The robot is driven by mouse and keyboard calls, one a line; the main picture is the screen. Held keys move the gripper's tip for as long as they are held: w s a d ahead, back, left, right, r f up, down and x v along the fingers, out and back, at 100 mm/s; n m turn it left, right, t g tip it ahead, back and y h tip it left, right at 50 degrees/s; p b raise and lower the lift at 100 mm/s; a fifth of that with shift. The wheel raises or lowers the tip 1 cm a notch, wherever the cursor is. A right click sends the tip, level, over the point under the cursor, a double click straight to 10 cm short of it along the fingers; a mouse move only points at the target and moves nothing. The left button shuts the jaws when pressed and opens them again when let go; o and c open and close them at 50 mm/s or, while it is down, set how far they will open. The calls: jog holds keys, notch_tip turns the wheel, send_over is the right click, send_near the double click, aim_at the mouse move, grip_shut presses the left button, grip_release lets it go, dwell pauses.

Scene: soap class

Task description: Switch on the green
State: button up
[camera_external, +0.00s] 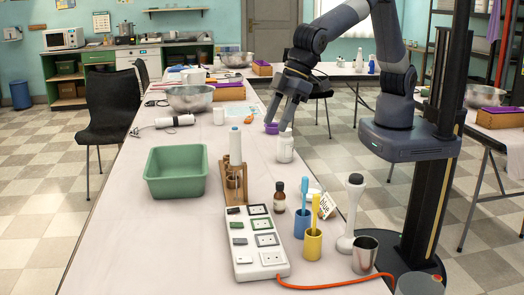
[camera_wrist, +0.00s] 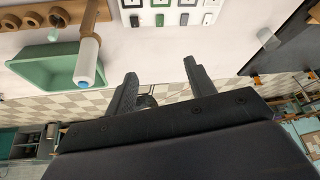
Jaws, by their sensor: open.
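A white power strip (camera_external: 262,268) lies on the table with a row of rocker switches and a row of sockets. The green-framed socket (camera_external: 262,224) is second from the far end; it also shows in the wrist view (camera_wrist: 159,19). A green rocker switch (camera_external: 237,225) sits beside it. My gripper (camera_external: 280,125) is open and empty, above the table beyond the strip. Its fingers show in the wrist view (camera_wrist: 160,72), apart from the strip.
A green tub (camera_external: 176,190) and a wooden rack with a white bottle (camera_external: 235,146) stand left of and behind the strip. A brown bottle (camera_external: 279,197), blue and yellow cups (camera_external: 312,245) and a blender (camera_external: 350,215) stand right. An orange cable (camera_external: 330,285) runs along the front.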

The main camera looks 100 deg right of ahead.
jog(key=w+a+f+m+b, duration=0.1)
jog(key=w+f+b, duration=0.1)
jog(key=f, duration=0.1)
jog(key=w+a+f+m+h+b, duration=0.1)
jog(key=w+f+b, duration=0.1)
jog(key=w+f, duration=0.1)
jog(key=w+a+f+m+g+b, duration=0.1)
jog(key=w+a+f+b, duration=0.1)
jog(key=f+b, duration=0.1)
jog(key=shift+w+f, duration=0.15)
jog(key=c, duration=0.9)
jog(key=shift+w+a+f+m+h+b, duration=0.2)
jog(key=shift+w+f+m+h+b, duration=0.1)
jog(key=shift+w+f+b, duration=0.15)
grip_shut()
